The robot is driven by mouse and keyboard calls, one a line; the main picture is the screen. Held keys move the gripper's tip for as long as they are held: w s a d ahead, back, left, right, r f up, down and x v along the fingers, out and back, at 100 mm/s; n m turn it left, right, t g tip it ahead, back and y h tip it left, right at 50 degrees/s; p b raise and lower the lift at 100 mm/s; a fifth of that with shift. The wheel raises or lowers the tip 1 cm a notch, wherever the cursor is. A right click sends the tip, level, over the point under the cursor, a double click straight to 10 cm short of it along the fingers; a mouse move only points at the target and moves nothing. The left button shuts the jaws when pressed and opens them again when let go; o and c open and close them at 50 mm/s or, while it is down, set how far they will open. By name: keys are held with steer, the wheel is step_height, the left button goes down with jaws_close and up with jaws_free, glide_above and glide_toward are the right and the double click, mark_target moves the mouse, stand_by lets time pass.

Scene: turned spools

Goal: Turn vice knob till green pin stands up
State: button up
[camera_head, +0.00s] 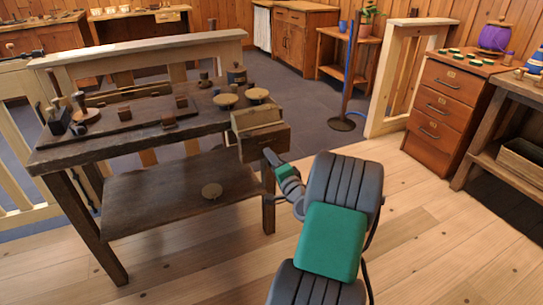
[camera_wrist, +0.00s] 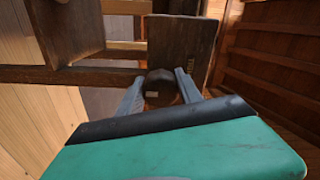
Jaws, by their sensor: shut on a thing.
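The wooden vice (camera_head: 262,140) is fixed to the right end of the dark workbench (camera_head: 70,155). In the wrist view its dark front board (camera_wrist: 182,42) stands ahead of my gripper. The vice knob (camera_wrist: 160,90) is dark and round, with a small pale mark on its face. My gripper (camera_wrist: 159,78) is shut on the knob, one grey finger on each side. In the head view my gripper (camera_head: 269,156) reaches the vice's front face, and the knob is hidden there. I cannot make out the green pin in either view.
Round wooden discs (camera_head: 257,94) and small blocks (camera_head: 124,113) lie on the bench top. A lower shelf (camera_head: 150,195) holds another disc. A drawer cabinet (camera_head: 440,110) stands at right. Wooden floor right of the bench is clear.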

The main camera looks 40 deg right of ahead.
steer(key=m+p, duration=0.3)
steer(key=m, duration=0.1)
steer(key=shift+s+a+m, duration=0.1)
steer(key=shift+m, duration=0.3)
steer(key=m+p, duration=0.3)
steer(key=m, duration=0.1)
steer(key=shift+r+m+p, duration=0.1)
steer(key=shift+m+p, duration=0.2)
steer(key=shift+p, duration=0.1)
steer(key=m+p, duration=0.3)
steer(key=m, duration=0.1)
steer(key=shift+m, duration=0.3)
steer(key=m+p, duration=0.2)
steer(key=m, duration=0.1)
steer(key=shift+p, duration=0.3)
steer(key=m+p, duration=0.2)
steer(key=m, duration=0.3)
steer(key=m+p, duration=0.2)
steer(key=m, duration=0.2)
steer(key=shift+s+m, duration=0.1)
steer(key=shift+m, duration=0.2)
steer(key=m+p, duration=0.1)
steer(key=m, duration=0.3)
steer(key=shift+d, duration=0.2)
steer(key=m, duration=0.2)
steer(key=m+p, duration=0.1)
steer(key=m, duration=0.1)
steer(key=shift+f+m, duration=0.2)
steer(key=shift+m, duration=0.1)
